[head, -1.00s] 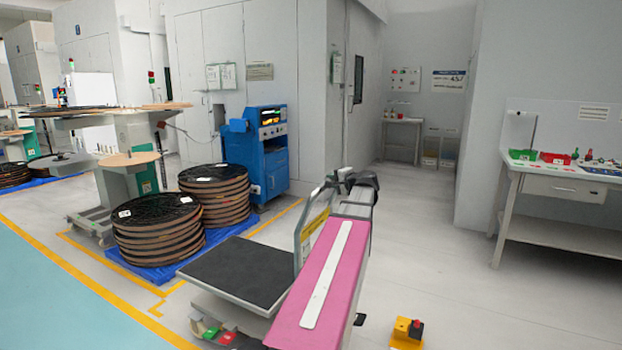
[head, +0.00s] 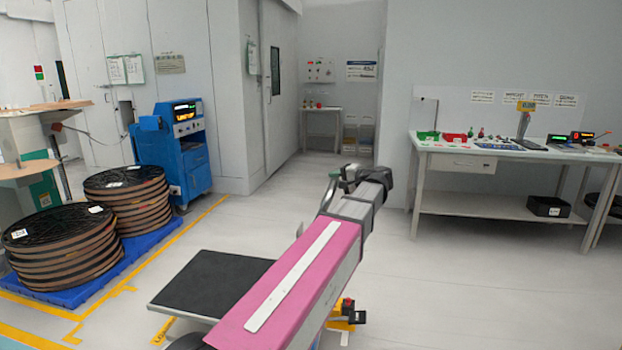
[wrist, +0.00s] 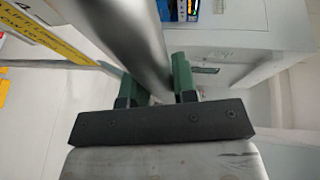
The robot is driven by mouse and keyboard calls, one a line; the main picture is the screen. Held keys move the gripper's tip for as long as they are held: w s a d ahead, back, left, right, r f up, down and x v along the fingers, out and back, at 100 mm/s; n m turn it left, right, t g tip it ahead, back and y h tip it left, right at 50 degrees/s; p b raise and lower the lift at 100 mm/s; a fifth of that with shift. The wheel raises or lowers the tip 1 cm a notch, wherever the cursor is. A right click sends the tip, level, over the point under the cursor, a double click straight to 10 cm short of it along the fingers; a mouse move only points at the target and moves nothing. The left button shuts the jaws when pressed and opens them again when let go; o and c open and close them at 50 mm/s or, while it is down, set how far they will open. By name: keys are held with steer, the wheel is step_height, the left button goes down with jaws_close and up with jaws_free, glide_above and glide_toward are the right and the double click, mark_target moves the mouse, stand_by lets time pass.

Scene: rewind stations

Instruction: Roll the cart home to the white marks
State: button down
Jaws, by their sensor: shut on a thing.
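The cart's dark flat deck (head: 212,284) is low in the head view, left of my pink arm. Its grey tube handle (head: 327,196) rises behind the arm, mostly hidden by it. My gripper (head: 349,174) is at the top of this handle. In the wrist view my gripper (wrist: 157,80) has its green fingers on both sides of the thick metal handle tube (wrist: 135,35), shut on it. A yellow label with dark lettering (wrist: 45,38) shows beside the tube.
Cable reels (head: 62,250) on a blue pallet (head: 150,250) and a blue cabinet (head: 175,160) stand left. A workbench (head: 500,150) stands right. A yellow box with a red button (head: 343,316) is low, just right of my arm. Open floor lies between cabinet and bench.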

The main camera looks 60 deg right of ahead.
steer(key=s+d, duration=0.3)
steer(key=s, duration=0.5)
steer(key=shift+d, duration=0.2)
steer(key=shift+s+f, duration=0.1)
steer(key=c, duration=0.9)
jaws_free()
steer(key=shift+s+d, duration=0.1)
steer(key=s+r, duration=0.2)
steer(key=s, duration=0.8)
steer(key=shift+s, duration=0.3)
